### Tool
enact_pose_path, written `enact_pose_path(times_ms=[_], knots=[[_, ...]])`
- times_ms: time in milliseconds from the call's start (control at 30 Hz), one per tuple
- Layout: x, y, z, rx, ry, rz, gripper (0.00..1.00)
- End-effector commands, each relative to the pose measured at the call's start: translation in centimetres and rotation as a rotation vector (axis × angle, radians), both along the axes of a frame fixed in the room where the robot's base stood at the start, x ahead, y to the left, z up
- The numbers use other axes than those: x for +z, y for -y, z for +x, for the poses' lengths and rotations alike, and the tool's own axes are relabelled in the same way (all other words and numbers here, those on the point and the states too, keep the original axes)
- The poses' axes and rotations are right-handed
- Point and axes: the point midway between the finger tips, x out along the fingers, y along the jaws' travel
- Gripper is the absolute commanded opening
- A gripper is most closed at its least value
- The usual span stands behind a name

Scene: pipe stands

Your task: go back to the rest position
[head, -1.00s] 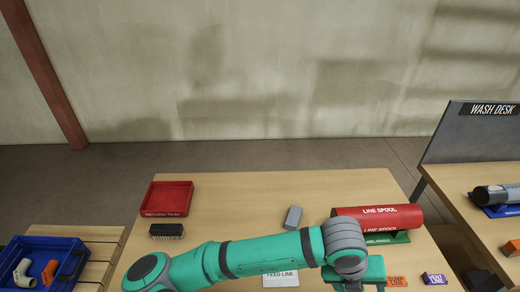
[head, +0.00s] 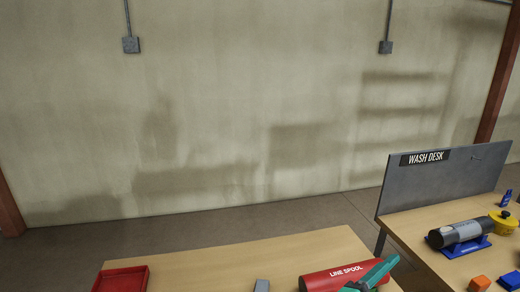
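A teal and dark part of my arm, which looks like its gripper end (head: 372,275), shows at the bottom edge in front of the right part of the red line spool (head: 328,280). Its fingertips cannot be made out, so I cannot tell whether it is open or shut. The rest of the arm is below the picture. The spool lies on the wooden table (head: 225,266), and its stand is out of view.
The wash desk (head: 415,222) at right holds a grey cylinder (head: 460,233) on a blue stand (head: 467,247), a yellow part (head: 503,222) and small blocks.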

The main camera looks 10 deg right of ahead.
Motion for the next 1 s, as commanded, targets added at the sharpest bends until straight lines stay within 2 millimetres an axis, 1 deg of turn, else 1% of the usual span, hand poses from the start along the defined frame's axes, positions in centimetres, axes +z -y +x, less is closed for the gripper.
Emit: enact_pose_path(times_ms=[33, 167, 267, 367, 533, 667, 767, 867, 1000], knots=[[-0.1, -0.6, 0.4, 0.035, -0.050, -0.058, 0.65], [-0.6, -2.8, 1.8, 0.134, -0.162, -0.197, 0.65], [-1.6, -4.8, 2.7, 0.211, -0.247, -0.294, 0.65], [-3.1, -6.9, 3.3, 0.290, -0.329, -0.382, 0.65], [-6.7, -10.7, 3.5, 0.423, -0.456, -0.515, 0.65], [-9.9, -13.7, 2.7, 0.527, -0.541, -0.595, 0.65], [-12.6, -16.2, 1.8, 0.611, -0.598, -0.647, 0.65], [-15.4, -18.6, 0.3, 0.691, -0.648, -0.689, 0.65], [-18.9, -21.8, -2.5, 0.799, -0.702, -0.729, 0.65]])
